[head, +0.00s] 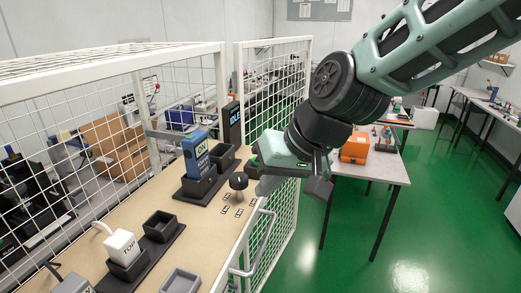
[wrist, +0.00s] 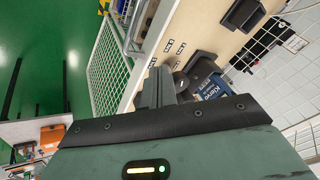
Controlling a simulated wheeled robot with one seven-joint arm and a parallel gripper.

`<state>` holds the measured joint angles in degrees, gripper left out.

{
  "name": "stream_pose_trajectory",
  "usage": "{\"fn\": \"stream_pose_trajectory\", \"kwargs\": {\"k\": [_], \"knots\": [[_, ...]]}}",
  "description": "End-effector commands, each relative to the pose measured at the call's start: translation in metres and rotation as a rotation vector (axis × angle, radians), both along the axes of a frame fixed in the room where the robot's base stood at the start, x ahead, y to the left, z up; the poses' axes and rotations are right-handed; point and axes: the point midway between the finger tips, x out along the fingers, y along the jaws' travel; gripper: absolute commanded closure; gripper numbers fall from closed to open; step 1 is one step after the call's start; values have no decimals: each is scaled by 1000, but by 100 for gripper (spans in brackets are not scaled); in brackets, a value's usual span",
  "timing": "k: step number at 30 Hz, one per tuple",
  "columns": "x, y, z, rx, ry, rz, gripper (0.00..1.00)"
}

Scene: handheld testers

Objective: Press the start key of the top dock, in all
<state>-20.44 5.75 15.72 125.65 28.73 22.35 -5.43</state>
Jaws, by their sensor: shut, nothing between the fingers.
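A white block lettered TOP (head: 122,246), with a pale cable, stands in a dark cradle at the front left of the bench in the head view. An empty dark cradle (head: 160,226) is beside it on the same base. I cannot make out a start key on it. A blue tester (head: 195,156) stands upright in another dark dock farther back; it also shows in the wrist view (wrist: 208,88). My gripper (head: 261,178) is shut and empty near the bench's right edge, right of that dock. Its fingers (wrist: 158,84) point at the bench in the wrist view.
A small dark knob (head: 238,181) and several small labels (head: 225,211) are close to my gripper. A grey tray (head: 181,281) lies at the front edge. A black display (head: 232,124) stands behind the docks. White wire mesh (head: 110,85) bounds the bench. Green floor (head: 410,235) is open at right.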

Motion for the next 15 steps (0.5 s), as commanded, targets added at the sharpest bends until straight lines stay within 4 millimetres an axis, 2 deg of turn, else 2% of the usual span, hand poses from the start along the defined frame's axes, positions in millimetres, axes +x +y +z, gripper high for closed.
{"fn": "stream_pose_trajectory", "kwargs": {"k": [1,6,10,15], "knots": [[14,4,18,25,-14,-29,100],[67,14,62,123,-69,-143,100],[99,16,85,176,-103,-213,100],[120,16,100,212,-128,-263,100]]}}
